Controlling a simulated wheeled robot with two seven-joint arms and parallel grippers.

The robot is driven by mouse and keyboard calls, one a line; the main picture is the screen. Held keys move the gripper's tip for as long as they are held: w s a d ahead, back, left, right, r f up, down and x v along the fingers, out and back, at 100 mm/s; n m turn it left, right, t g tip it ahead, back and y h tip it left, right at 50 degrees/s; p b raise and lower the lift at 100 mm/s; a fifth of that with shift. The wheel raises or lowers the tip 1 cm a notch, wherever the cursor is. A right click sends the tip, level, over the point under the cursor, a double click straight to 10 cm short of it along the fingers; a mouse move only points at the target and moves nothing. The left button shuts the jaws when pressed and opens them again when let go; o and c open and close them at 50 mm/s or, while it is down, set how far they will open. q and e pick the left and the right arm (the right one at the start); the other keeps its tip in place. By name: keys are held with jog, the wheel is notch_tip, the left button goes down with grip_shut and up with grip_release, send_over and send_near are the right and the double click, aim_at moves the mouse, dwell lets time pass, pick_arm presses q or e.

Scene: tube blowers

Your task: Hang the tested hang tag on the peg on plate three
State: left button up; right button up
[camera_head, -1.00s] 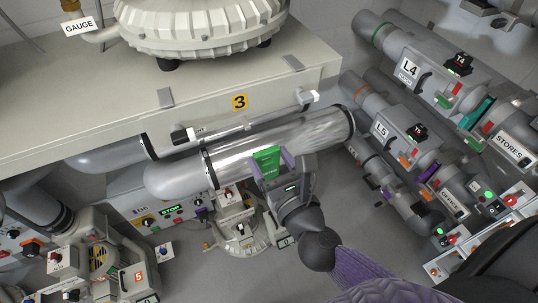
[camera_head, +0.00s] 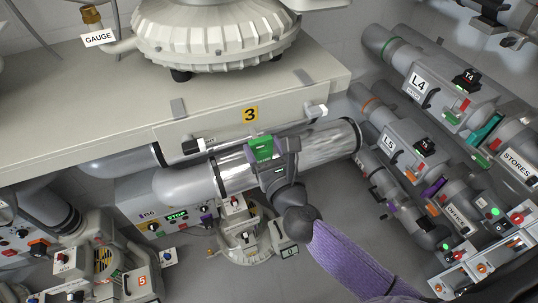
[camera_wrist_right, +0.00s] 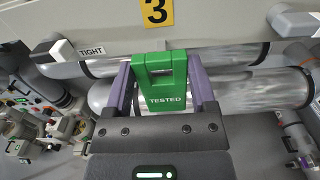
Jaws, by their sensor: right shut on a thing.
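The green hang tag (camera_head: 261,151) is held between the purple fingers of my right gripper (camera_head: 266,144). In the right wrist view the tag (camera_wrist_right: 166,86) reads TESTED, stands upright and has a slot near its top. The right gripper is shut on it, in front of the silver pipe and just below plate three (camera_head: 223,125), a beige panel with a yellow 3 label. I cannot make out the peg clearly; the tag and fingers cover part of this area. My left gripper is not in view.
A black-and-white clamp end (camera_head: 193,146) with a TIGHT label sits left of the tag. A white block (camera_head: 317,111) sticks out at the plate's right. The silver pipe (camera_head: 325,143) runs close behind the gripper.

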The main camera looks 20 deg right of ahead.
aim_at(257, 138)
jog(key=shift+w, duration=1.75)
jog(key=shift+w+f+b, duration=0.3)
jog(key=shift+f, duration=0.1)
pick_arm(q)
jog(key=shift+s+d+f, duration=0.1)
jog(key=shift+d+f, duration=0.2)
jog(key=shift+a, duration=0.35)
